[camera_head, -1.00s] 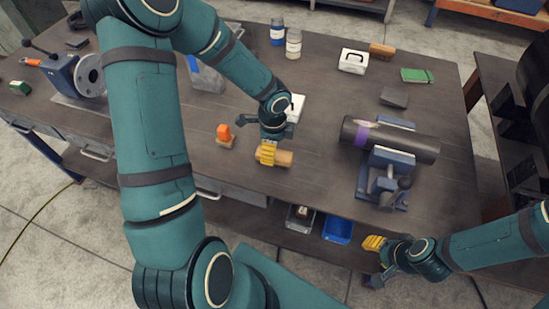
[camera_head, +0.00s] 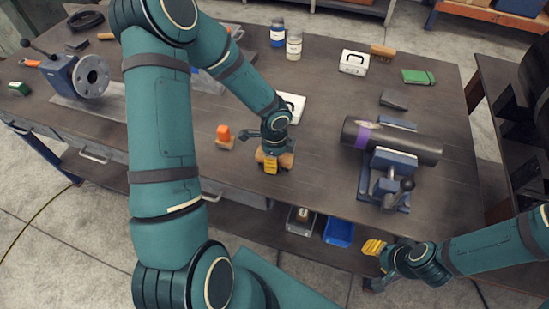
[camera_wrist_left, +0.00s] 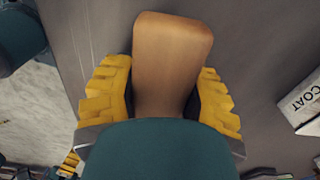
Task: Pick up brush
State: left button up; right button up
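A light-brown wooden piece (camera_head: 287,160), apparently the brush, lies on the workbench near its front edge. No bristles show. My left gripper (camera_head: 270,163) is down over it, with its yellow fingers astride the wood. In the left wrist view the wooden piece (camera_wrist_left: 170,60) extends up between the two fingers (camera_wrist_left: 165,100). The fingers are spread, with narrow dark gaps beside the wood, and firm contact does not show. My right gripper (camera_head: 374,247) hangs beyond the bench's front edge, away from the wood; its opening cannot be made out.
An orange-topped block (camera_head: 225,136) stands just left of the left gripper. A dark pipe (camera_head: 400,144) with a purple band rests in a blue vise (camera_head: 385,182) to the right. A white box (camera_head: 293,106) lies behind the gripper. Two bottles (camera_head: 294,44) stand at the back.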

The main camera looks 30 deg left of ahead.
pick_arm(q)
jog(key=shift+r, duration=0.1)
notch_tip(320, 180, up, 10)
jog(key=shift+f+p, duration=0.1)
jog(key=shift+p, duration=1.05)
jog(key=o, duration=0.7)
jog(key=c, duration=0.6)
